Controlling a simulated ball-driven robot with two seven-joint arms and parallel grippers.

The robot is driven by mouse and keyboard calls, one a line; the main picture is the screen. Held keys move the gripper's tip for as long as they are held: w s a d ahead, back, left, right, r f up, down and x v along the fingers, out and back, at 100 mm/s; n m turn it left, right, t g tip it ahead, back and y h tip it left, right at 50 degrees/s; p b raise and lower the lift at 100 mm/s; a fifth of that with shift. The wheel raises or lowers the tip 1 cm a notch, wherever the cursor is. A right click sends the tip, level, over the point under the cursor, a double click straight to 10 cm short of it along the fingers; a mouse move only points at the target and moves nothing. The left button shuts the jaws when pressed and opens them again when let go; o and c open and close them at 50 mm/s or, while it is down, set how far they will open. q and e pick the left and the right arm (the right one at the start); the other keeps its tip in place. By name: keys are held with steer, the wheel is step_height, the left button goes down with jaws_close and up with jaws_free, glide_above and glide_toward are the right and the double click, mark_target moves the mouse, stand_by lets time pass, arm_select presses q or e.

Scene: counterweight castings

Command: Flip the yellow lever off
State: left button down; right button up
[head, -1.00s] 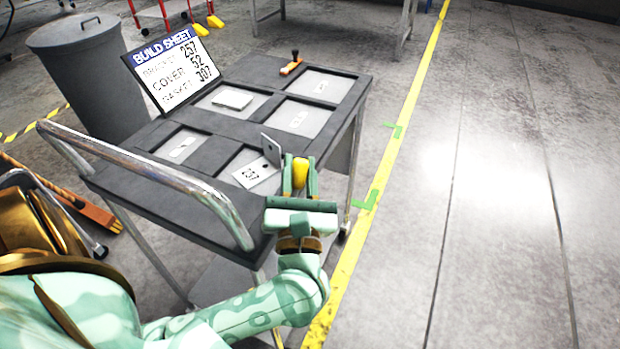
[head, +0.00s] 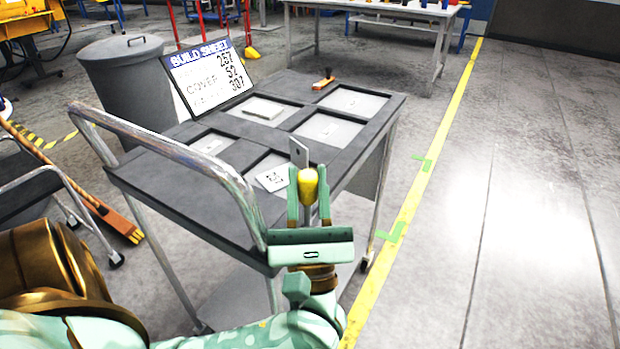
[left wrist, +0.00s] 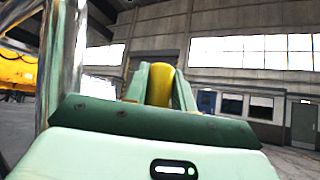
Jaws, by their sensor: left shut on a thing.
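The yellow lever (head: 308,184) has a rounded yellow knob on a grey shaft, at the near right edge of the dark cart. My left gripper (head: 308,190) is shut on the knob, with one green finger on each side. In the left wrist view the yellow knob (left wrist: 160,86) shows between the two fingers. A small upright grey plate (head: 299,152) stands just behind the knob. The lever's base is hidden by my gripper. My right gripper is not in view.
The cart top (head: 232,156) has several recessed trays, some with labelled cards. A build sheet sign (head: 208,78) stands at its back left. A chrome handle (head: 170,150) curves along the near left side. A grey bin (head: 125,85) stands behind. The floor to the right is clear.

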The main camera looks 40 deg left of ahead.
arm_select(q)
steer(key=shift+f, duration=0.1)
steer(key=c, duration=1.2)
jaws_free()
steer(key=shift+s, duration=0.1)
steer(key=shift+o, duration=0.2)
steer(key=v, duration=1.6)
steer(key=shift+s+d+f, duration=0.1)
